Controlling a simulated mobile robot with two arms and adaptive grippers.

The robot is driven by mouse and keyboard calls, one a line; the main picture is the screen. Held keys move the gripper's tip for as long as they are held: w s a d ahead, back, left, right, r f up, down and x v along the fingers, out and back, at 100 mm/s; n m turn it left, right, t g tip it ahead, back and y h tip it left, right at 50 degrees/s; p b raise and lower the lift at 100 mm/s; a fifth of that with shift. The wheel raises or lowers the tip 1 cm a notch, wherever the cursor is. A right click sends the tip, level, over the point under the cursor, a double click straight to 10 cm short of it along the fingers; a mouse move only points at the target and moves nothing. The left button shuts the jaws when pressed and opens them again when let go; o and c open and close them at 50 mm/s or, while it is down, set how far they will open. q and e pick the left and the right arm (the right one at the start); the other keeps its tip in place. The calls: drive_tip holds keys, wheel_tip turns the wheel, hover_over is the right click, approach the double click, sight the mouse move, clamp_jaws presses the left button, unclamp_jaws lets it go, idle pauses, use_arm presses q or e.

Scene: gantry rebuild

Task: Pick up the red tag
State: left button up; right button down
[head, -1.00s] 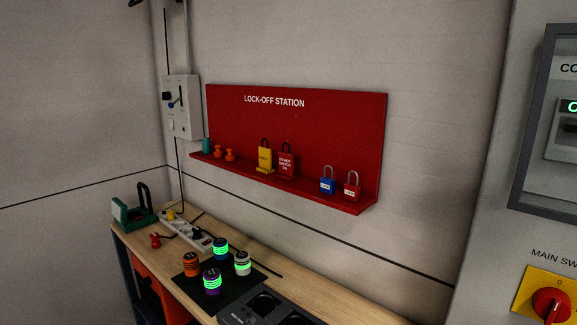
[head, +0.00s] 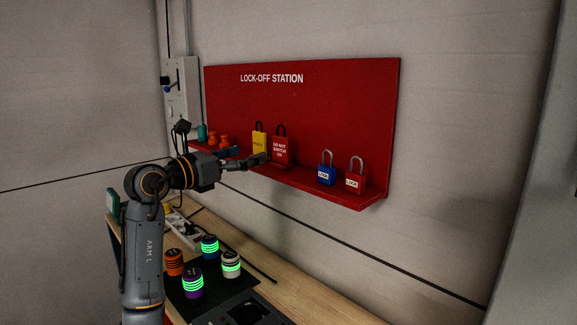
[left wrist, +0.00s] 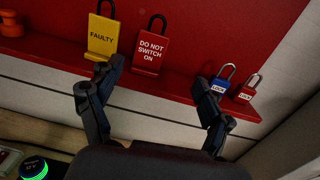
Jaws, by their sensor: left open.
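The red tag (head: 282,148), lettered "DO NOT SWITCH ON" and with a black loop on top, stands on the red lock-off shelf. It also shows in the left wrist view (left wrist: 149,53), upright and beyond the fingers, nearer the left one. My left gripper (head: 254,157) is open and empty, in front of the shelf and just left of the tag in the head view. In the left wrist view its fingers (left wrist: 158,82) are spread wide, with the tag lying between their directions. I cannot tell whether anything touches. My right gripper is not in view.
A yellow "FAULTY" tag (left wrist: 102,37) stands close left of the red tag. A blue padlock (head: 327,168) and a red padlock (head: 355,176) stand to the right. Orange items (head: 218,139) sit at the left end. Several banded cylinders (head: 209,246) stand on the bench below.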

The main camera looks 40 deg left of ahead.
sight(279, 148)
use_arm(q)
drive_tip(key=w+p, duration=0.1)
drive_tip(key=w, duration=0.1)
drive_tip(key=w+p, duration=0.1)
drive_tip(key=w, duration=0.2)
drive_tip(key=w+p, duration=0.1)
drive_tip(key=w, duration=0.1)
drive_tip(key=shift+w+a, duration=0.15)
drive_tip(key=shift+a, duration=0.25)
drive_tip(key=shift+w+f, duration=0.1)
drive_tip(key=shift+w, duration=0.4)
drive_tip(key=w+p, duration=0.3)
drive_tip(key=w, duration=0.1)
drive_tip(key=shift+w+f, duration=0.4)
drive_tip(key=shift+w, duration=0.2)
drive_tip(key=shift+s, duration=0.1)
drive_tip(key=shift+c, duration=0.2)
